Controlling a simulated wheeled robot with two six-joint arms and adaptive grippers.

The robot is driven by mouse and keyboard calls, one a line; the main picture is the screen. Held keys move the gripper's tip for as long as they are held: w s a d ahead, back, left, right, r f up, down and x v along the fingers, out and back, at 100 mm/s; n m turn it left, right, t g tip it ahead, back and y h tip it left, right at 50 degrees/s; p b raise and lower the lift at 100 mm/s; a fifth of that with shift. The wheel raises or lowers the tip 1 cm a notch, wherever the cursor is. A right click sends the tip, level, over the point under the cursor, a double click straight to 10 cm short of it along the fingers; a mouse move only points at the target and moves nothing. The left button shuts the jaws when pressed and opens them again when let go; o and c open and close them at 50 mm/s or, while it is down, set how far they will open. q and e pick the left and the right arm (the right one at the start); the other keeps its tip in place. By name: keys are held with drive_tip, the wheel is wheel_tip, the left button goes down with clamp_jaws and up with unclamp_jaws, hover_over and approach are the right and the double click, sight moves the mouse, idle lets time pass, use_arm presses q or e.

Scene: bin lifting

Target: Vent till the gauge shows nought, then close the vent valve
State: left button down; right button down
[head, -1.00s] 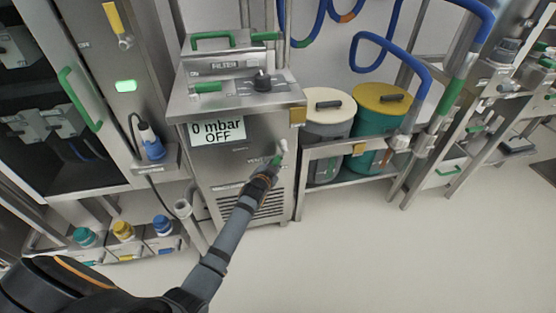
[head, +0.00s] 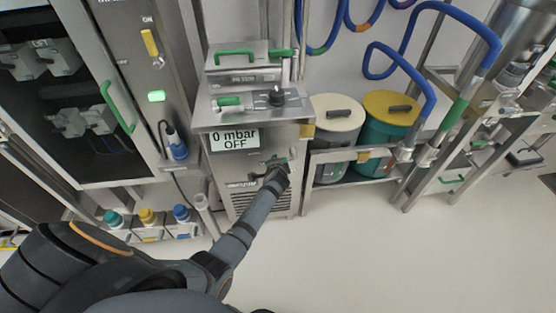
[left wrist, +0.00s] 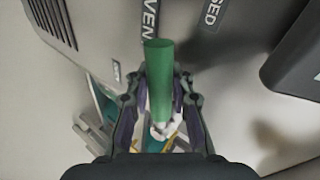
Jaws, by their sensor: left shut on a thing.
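The display (head: 235,141) on the steel filter cabinet reads 0 mbar OFF. The vent valve's green lever (head: 274,162) is on the cabinet front, below and right of the display, and looks roughly level. My left gripper (head: 276,174) is at this lever. In the left wrist view the green lever (left wrist: 160,75) stands between the two fingers of my left gripper (left wrist: 160,103), which is shut on it. Cut-off labels reading VEN and SED show beside it. The valve's pivot is partly hidden by the gripper. My right gripper is not in view.
A cream-lidded drum (head: 335,113) and a yellow-lidded drum (head: 392,108) stand right of the cabinet behind a rail. Blue hoses (head: 425,75) hang above them. Several coloured caps (head: 148,216) sit low on the left. The floor (head: 400,255) in front is clear.

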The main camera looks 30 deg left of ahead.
use_arm(q)
drive_tip(key=shift+s+r+m+g+y+p, duration=0.2)
drive_tip(key=shift+r+m+g+y+p, duration=0.3)
drive_tip(key=shift+m+p, duration=0.1)
idle(0.3)
drive_tip(key=c, duration=1.6)
unclamp_jaws()
drive_tip(key=o, duration=0.4)
drive_tip(key=shift+r, duration=0.2)
drive_tip(key=shift+o, duration=0.2)
drive_tip(key=v, duration=0.7)
drive_tip(key=shift+s+d, duration=0.15)
drive_tip(key=shift+d, duration=0.05)
